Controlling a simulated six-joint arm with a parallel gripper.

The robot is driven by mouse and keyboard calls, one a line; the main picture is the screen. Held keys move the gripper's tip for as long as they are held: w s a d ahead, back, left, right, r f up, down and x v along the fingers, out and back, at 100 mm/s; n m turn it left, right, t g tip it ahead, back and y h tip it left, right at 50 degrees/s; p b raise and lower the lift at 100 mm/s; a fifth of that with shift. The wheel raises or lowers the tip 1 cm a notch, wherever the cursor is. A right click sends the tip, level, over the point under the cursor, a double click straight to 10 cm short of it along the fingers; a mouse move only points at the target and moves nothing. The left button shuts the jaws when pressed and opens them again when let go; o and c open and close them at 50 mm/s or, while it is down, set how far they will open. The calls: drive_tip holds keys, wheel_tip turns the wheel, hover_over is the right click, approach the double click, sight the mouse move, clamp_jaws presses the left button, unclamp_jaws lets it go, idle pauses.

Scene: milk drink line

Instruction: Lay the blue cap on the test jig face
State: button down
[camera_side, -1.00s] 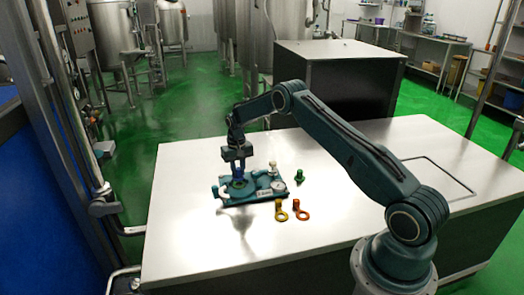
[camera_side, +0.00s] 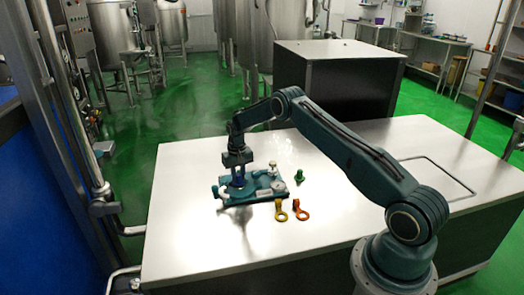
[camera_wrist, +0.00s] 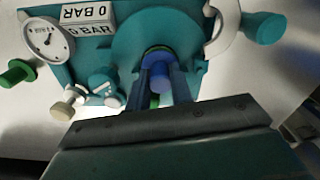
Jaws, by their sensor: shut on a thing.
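The blue cap (camera_wrist: 160,78) is between the fingers of my gripper (camera_wrist: 160,85) in the wrist view, and the gripper is shut on it. The teal test jig (camera_side: 262,190) lies on the white table. The cap is over the jig's round face (camera_wrist: 127,38), and a bit of green shows below it between the fingers. In the side view my gripper (camera_side: 238,178) is low over the left part of the jig and hides most of the cap. I cannot tell whether the cap touches the face.
The jig carries a gauge (camera_wrist: 42,38), a "0 BAR" label (camera_wrist: 88,14), a pale knob (camera_wrist: 64,106) and a teal handle (camera_wrist: 262,27). A green cap (camera_side: 299,176), a yellow ringed piece (camera_side: 281,214) and an orange one (camera_side: 302,212) are on the table nearby. The front left table is clear.

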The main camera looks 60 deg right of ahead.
drive_tip(key=shift+f, duration=0.2)
drive_tip(key=c, duration=1.2)
unclamp_jaws()
drive_tip(key=shift+o, duration=0.2)
wheel_tip(320, 180, up, 14)
